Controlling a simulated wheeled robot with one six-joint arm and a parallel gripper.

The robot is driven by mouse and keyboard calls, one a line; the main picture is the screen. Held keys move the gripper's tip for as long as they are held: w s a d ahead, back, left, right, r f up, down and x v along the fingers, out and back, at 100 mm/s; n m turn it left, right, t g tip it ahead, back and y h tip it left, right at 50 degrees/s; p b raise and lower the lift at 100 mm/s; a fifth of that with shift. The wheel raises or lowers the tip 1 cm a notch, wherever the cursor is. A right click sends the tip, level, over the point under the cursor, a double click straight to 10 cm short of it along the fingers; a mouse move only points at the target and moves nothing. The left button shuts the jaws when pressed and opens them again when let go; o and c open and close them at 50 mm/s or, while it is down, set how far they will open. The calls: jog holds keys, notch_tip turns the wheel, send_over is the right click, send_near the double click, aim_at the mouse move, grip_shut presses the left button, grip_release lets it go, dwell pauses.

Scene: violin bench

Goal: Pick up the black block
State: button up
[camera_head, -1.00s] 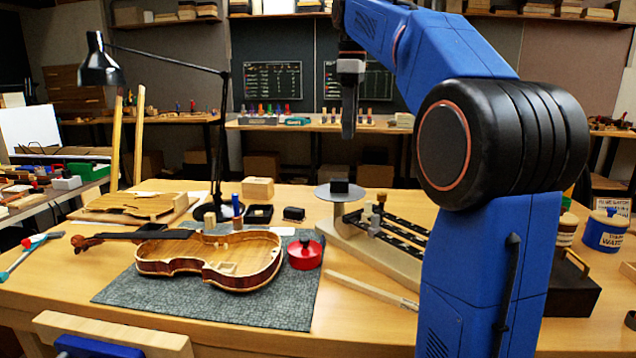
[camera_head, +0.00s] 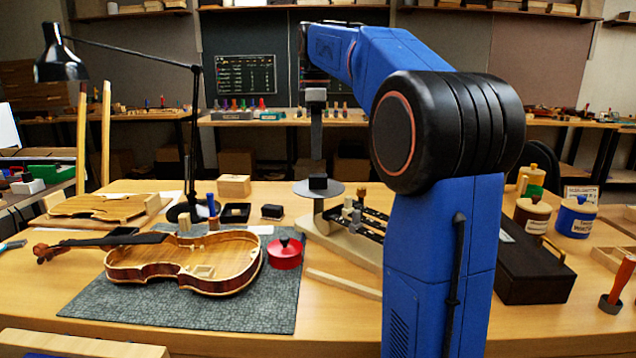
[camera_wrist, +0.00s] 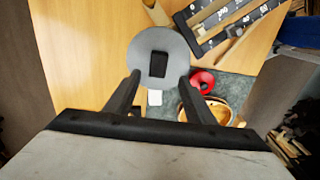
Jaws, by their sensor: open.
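The black block (camera_head: 318,182) sits on a round grey disc (camera_head: 300,188) raised on a stand at the back middle of the bench. In the wrist view the block (camera_wrist: 158,64) lies near the middle of the disc (camera_wrist: 145,45). My gripper (camera_head: 316,157) points down just above the block in the head view. In the wrist view my two fingers (camera_wrist: 159,80) are spread apart, one on each side of the block's line, with nothing between them. I cannot tell the exact height left above the block.
A second small dark block (camera_head: 272,211) lies on the bench left of the stand. A red lidded pot (camera_head: 285,254) and a violin body (camera_head: 185,262) rest on a grey mat (camera_head: 230,312). A slotted black rail (camera_head: 366,225) stands right of the disc. A desk lamp (camera_head: 196,130) rises at left.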

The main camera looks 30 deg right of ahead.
aim_at(318, 175)
jog(key=shift+w+d+f, duration=0.1)
jog(key=shift+d+f, duration=0.05)
jog(key=shift+f, duration=1.75)
jog(key=shift+d+f, duration=0.15)
jog(key=shift+f, duration=1.7)
jog(key=c, duration=1.2)
jog(key=shift+r, duration=0.1)
notch_tip(318, 175, up, 10)
